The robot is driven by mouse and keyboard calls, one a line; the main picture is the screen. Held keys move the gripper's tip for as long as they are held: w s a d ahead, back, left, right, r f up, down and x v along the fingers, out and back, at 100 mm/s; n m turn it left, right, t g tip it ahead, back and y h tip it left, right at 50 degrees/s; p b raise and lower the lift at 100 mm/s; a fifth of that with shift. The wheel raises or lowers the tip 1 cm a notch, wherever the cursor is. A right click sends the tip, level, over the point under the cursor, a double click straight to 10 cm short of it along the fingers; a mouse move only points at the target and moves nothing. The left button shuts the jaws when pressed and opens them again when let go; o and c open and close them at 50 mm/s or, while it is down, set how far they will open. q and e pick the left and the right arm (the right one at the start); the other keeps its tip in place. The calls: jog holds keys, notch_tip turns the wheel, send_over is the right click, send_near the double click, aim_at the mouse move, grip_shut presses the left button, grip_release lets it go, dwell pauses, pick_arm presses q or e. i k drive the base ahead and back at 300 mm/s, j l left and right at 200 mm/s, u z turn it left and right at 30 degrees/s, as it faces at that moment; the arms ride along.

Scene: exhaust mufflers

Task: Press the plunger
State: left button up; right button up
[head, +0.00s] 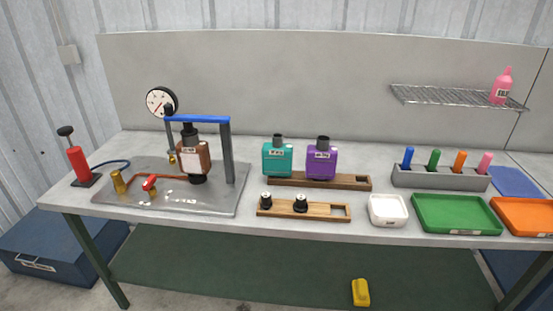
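A red hand pump (77,160) stands on a dark base at the left end of the workbench. Its plunger handle (65,131) is a dark knob on a rod, raised above the red body. A blue hose (112,162) runs from near the pump toward a metal plate (210,202). On the plate, a brown muffler (193,158) sits upright under a blue-topped frame (198,119), beside a round dial gauge (161,101). A small red valve handle (149,183) and a brass fitting (118,181) are at the plate's left. Neither gripper is in view.
Teal (277,158) and purple (321,160) mufflers stand on a wooden rack (350,182). A wooden holder (328,213) carries two dark plugs. A white tray (388,222), green tray (457,228) and orange tray (525,230) lie right. A yellow object (360,292) is below the bench.

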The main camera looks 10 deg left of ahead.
aim_at(67, 130)
jog(key=u, duration=1.45)
